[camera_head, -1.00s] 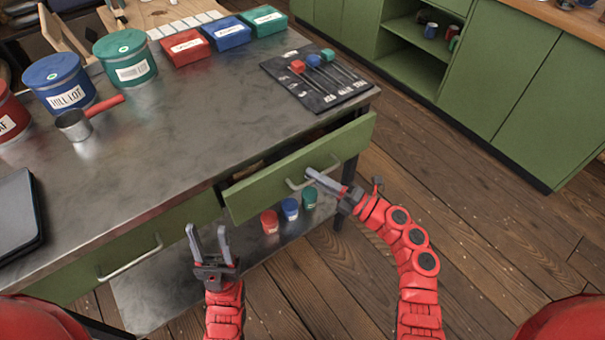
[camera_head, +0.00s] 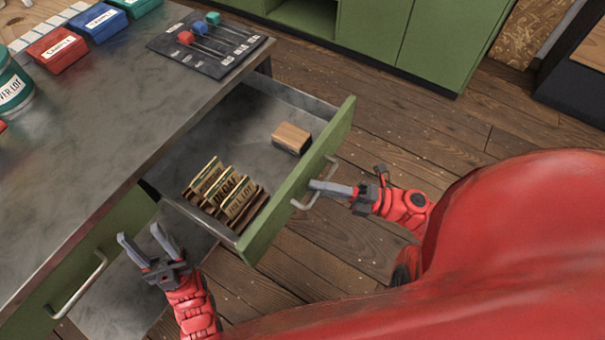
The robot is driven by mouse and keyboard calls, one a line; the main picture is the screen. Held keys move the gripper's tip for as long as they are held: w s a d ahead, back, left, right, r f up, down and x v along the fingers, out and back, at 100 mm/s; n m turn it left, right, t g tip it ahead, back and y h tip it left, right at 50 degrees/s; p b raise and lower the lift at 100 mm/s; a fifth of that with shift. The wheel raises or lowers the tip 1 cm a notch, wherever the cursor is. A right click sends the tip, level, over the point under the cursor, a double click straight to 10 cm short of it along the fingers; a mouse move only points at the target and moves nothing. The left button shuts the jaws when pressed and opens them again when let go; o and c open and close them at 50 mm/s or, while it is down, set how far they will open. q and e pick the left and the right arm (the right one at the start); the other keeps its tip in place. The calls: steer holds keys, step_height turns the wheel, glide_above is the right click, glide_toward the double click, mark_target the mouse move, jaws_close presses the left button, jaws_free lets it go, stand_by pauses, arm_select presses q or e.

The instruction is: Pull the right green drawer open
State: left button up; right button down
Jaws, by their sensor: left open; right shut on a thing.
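The right green drawer (camera_head: 298,187) stands pulled well out from under the metal-topped table. Its grey inside shows, with several lettered wooden cards (camera_head: 226,194) at the near left and a small wooden block (camera_head: 291,138) at the far side. My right gripper (camera_head: 318,187) is shut on the drawer's metal handle (camera_head: 305,203). My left gripper (camera_head: 144,242) is open and empty, in front of the table between the left drawer's handle (camera_head: 82,285) and the open drawer.
The metal tabletop (camera_head: 120,110) carries a black board (camera_head: 208,42) with coloured-headed tools, a red box (camera_head: 57,50) and a blue box (camera_head: 100,22). Green cabinets (camera_head: 410,35) line the back. Wooden floor lies open right of the drawer. My red body fills the lower right.

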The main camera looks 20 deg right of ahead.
steer(key=shift+s+d, duration=0.5)
steer(key=shift+s, duration=0.1)
steer(key=c, duration=0.9)
jaws_free()
steer(key=b+v, duration=1.7)
steer(key=b, duration=0.1)
steer(key=shift+s+d, duration=0.15)
steer(key=shift+d, duration=0.05)
